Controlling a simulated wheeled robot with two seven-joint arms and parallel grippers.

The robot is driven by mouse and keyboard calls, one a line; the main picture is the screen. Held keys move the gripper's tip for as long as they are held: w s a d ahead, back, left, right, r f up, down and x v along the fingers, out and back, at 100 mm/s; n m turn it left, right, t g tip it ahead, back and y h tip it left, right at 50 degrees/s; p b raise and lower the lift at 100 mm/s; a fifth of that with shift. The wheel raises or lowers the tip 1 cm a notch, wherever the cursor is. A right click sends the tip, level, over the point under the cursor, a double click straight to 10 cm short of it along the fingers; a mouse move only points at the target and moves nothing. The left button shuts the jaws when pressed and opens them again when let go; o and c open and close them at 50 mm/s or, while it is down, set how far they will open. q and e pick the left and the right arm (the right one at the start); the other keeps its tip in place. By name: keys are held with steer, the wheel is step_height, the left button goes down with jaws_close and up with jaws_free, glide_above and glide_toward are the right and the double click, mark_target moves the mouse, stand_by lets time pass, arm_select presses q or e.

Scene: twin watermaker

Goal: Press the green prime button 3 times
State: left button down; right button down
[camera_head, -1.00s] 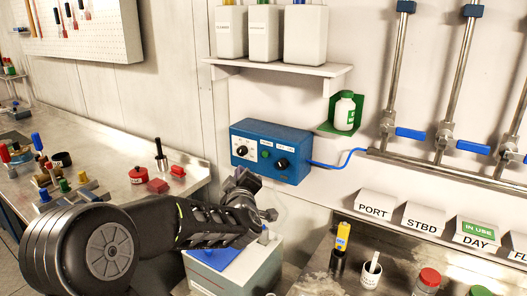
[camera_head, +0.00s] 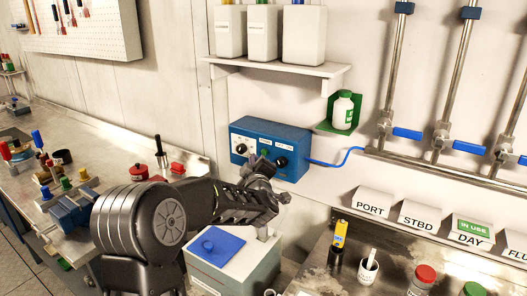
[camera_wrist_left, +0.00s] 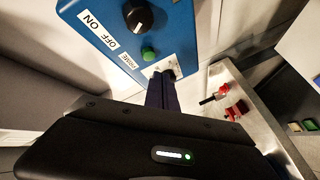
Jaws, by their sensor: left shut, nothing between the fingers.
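In the left wrist view the green button (camera_wrist_left: 149,53) sits beside the PRIME label (camera_wrist_left: 129,62). My left gripper (camera_head: 252,160) is shut and empty, in front of the box. In the wrist view its fingertips (camera_wrist_left: 165,77) are just beside the green button and cover part of a white plate. I cannot tell whether they touch the face. My right gripper is not in view.
A grey box with a blue pad (camera_head: 217,246) stands below my left arm. A blue hose (camera_head: 340,163) leaves the control box to the right. A green bottle holder (camera_head: 341,115) and a shelf (camera_head: 280,70) with white jugs are nearby.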

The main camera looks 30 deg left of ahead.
arm_select(q)
steer(key=shift+w, duration=0.8)
steer(key=shift+w, duration=0.15)
stand_by(1.4)
steer(key=shift+w, duration=0.25)
steer(key=shift+w, duration=0.45)
stand_by(0.7)
steer(key=shift+s, duration=0.15)
steer(key=shift+s+b, duration=0.5)
steer(key=shift+s, duration=0.2)
steer(key=shift+s+b, duration=1)
steer(key=shift+s, duration=1.5)
